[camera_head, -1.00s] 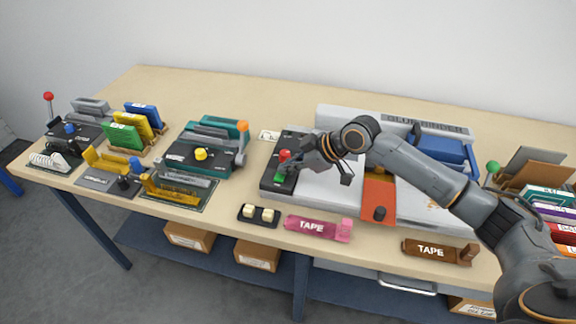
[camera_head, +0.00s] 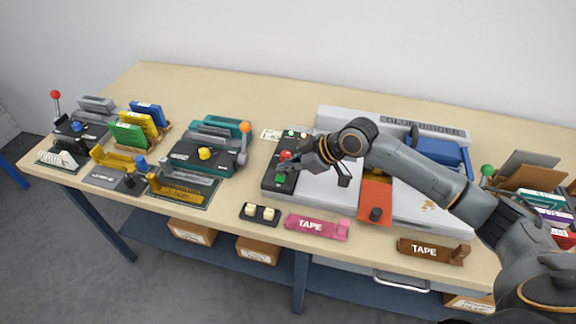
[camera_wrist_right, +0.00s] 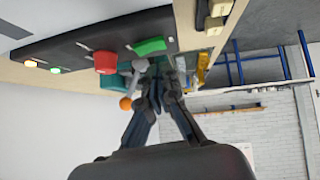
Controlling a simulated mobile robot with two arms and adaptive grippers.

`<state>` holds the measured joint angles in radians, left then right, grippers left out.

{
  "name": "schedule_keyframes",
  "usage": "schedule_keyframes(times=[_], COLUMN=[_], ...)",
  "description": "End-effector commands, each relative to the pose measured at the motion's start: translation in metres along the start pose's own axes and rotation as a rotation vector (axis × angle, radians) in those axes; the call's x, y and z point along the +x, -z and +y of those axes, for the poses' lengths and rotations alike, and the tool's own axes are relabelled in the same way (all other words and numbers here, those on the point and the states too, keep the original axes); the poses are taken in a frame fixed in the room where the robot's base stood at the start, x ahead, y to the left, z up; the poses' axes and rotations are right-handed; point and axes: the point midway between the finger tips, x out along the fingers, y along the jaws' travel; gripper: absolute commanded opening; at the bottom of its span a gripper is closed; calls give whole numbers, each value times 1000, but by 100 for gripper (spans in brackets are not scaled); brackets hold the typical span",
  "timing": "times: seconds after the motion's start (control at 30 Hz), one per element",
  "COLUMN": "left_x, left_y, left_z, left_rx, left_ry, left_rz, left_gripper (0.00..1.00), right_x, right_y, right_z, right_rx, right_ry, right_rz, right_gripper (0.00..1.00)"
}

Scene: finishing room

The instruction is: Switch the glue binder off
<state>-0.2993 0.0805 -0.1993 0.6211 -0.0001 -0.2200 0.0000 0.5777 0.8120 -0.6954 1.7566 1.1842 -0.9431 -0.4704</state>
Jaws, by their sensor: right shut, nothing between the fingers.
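The glue binder (camera_head: 331,181) is a long pale grey machine on the table. Its dark control panel at the left end has a red button (camera_head: 286,155), a green button (camera_head: 282,178) and small lamps (camera_head: 291,133) at the back. My right gripper (camera_head: 300,162) is shut and empty, right beside the red button. In the right wrist view, the shut fingers (camera_wrist_right: 158,84) lie near the red button (camera_wrist_right: 107,62) and green button (camera_wrist_right: 150,46); contact cannot be told. Two lamps (camera_wrist_right: 55,70) there look lit, one greenish and one orange. My left gripper is not in view.
A teal machine with an orange-knobbed lever (camera_head: 244,128) stands left of the binder. A two-button box (camera_head: 260,213), pink tape (camera_head: 317,227) and brown tape (camera_head: 433,251) lie along the front edge. An orange part (camera_head: 375,190) and blue block (camera_head: 444,151) sit on the binder.

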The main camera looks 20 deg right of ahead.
Motion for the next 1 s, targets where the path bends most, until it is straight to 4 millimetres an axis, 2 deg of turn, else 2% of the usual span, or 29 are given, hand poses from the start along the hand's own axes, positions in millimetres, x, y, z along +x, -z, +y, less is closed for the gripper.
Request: schedule_keyframes(times=[0.03,0.1,0.13,0.2,0.4,0.5,0.7,1.0], left_x=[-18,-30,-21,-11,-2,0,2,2], left_y=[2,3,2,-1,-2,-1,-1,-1], left_z=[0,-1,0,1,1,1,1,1], left_rx=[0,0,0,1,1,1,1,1], left_ry=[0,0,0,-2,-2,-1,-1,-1], left_rz=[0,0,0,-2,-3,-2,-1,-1], left_gripper=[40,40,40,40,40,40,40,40], right_x=[-11,-17,-19,-35,-79,-94,-108,-110], right_y=[14,23,16,12,12,13,14,15], right_z=[0,0,0,0,0,-1,-1,-1], right_rx=[1,1,0,-3,-1,1,2,2], right_ry=[1,1,-3,-5,-4,-2,0,0], right_rz=[1,0,-2,-3,-4,-2,-1,-1], right_gripper=[0,0,0,0,0,0,0,0])
